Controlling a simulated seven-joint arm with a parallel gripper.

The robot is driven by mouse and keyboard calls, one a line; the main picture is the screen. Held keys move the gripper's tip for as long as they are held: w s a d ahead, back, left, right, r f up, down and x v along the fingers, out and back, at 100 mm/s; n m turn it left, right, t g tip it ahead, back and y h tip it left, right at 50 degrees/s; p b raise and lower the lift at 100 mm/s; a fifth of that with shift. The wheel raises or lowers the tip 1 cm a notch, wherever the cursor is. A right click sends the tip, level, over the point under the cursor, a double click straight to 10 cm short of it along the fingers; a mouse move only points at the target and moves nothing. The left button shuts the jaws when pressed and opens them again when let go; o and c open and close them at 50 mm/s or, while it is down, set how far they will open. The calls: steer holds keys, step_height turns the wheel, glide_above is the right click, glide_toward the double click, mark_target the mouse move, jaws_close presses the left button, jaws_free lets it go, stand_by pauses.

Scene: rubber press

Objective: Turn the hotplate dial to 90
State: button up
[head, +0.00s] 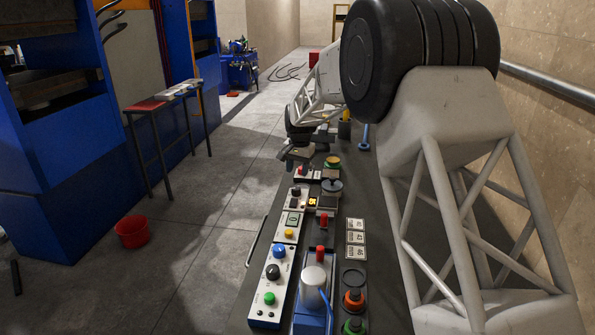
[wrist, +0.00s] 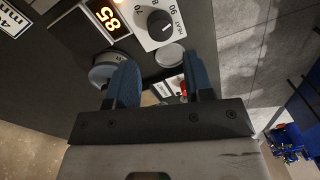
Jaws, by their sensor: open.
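The heat dial (wrist: 160,24) is a black knob on a white plate marked HEAT, with 70 and 90 printed around it, at the top of the wrist view. Its exact pointer setting is too small to read surely. A display (wrist: 103,16) beside it glows orange and appears to read 85. In the head view the dial (head: 296,192) is small, on the row of panels, with the display (head: 312,202) to its right. My gripper (wrist: 160,76) is open, its blue fingers apart and empty, short of the dial. In the head view my gripper (head: 292,157) hangs beyond the dial.
A round grey knob (wrist: 104,70) is close to the left finger in the wrist view. A small grey disc (wrist: 170,54) lies between the fingertips and the dial. In the head view, a dark round pot (head: 331,186) stands right of the dial, and button panels (head: 270,290) are nearer.

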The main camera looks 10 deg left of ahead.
mark_target(296, 188)
steer(key=shift+o, duration=0.2)
steer(key=shift+o, duration=1.1)
steer(key=shift+m, duration=0.6)
steer(key=shift+f, duration=0.25)
steer(key=shift+a+f, duration=0.15)
steer(key=shift+f, duration=1.7)
steer(key=shift+a+f, duration=0.1)
steer(key=shift+f, duration=1.75)
steer(key=shift+c, duration=0.2)
